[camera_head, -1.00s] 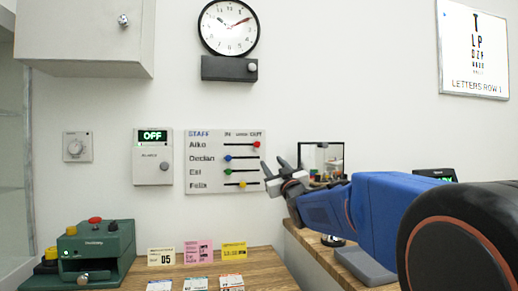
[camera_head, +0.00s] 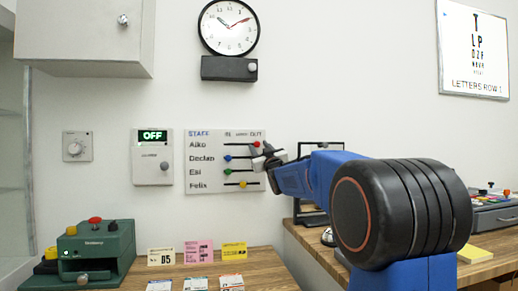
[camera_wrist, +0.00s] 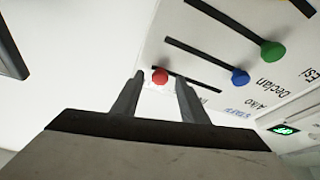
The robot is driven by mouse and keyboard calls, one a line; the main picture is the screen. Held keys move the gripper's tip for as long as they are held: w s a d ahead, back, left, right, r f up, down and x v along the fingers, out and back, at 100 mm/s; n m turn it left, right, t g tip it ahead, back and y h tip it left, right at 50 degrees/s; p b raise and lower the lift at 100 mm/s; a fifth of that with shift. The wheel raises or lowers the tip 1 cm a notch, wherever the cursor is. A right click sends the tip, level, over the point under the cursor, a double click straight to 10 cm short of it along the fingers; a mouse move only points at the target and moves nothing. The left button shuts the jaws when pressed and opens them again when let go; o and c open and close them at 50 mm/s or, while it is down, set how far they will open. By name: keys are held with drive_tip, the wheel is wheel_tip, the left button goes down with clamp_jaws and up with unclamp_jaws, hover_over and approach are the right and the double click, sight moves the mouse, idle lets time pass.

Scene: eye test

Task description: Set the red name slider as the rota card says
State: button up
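The white staff board (camera_head: 207,152) hangs on the wall with name rows Aiko, Declan, Esi and Felix. The red slider (camera_head: 257,144) is in Aiko's row at the right end, under OUT. My gripper (camera_head: 261,151) is right at it, reaching in from the right. In the wrist view the red slider (camera_wrist: 160,76) shows between my two open fingers (camera_wrist: 160,84), near the left one; I cannot tell whether they touch it. Small cards stand on the desk: white (camera_head: 161,257), pink (camera_head: 198,252) and yellow (camera_head: 234,250). Their writing is too small to tell which is the rota card.
The blue (camera_head: 228,158), green (camera_head: 228,171) and yellow (camera_head: 243,184) sliders sit close below. A panel reading OFF (camera_head: 152,157) is left of the board. A dark-framed mirror (camera_head: 322,144) is behind my arm. A green machine (camera_head: 100,250) stands on the desk at left.

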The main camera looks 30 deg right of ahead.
drive_tip(key=shift+w+r, duration=0.15)
drive_tip(key=shift+w, duration=0.1)
clamp_jaws()
drive_tip(key=shift+w+a, duration=0.3)
drive_tip(key=shift+a, duration=0.65)
drive_tip(key=shift+w+a, duration=0.25)
drive_tip(key=shift+a, duration=0.7)
drive_tip(key=shift+w+a, duration=0.3)
drive_tip(key=shift+a, duration=0.65)
unclamp_jaws()
drive_tip(key=shift+s, duration=0.15)
drive_tip(key=v, duration=1.7)
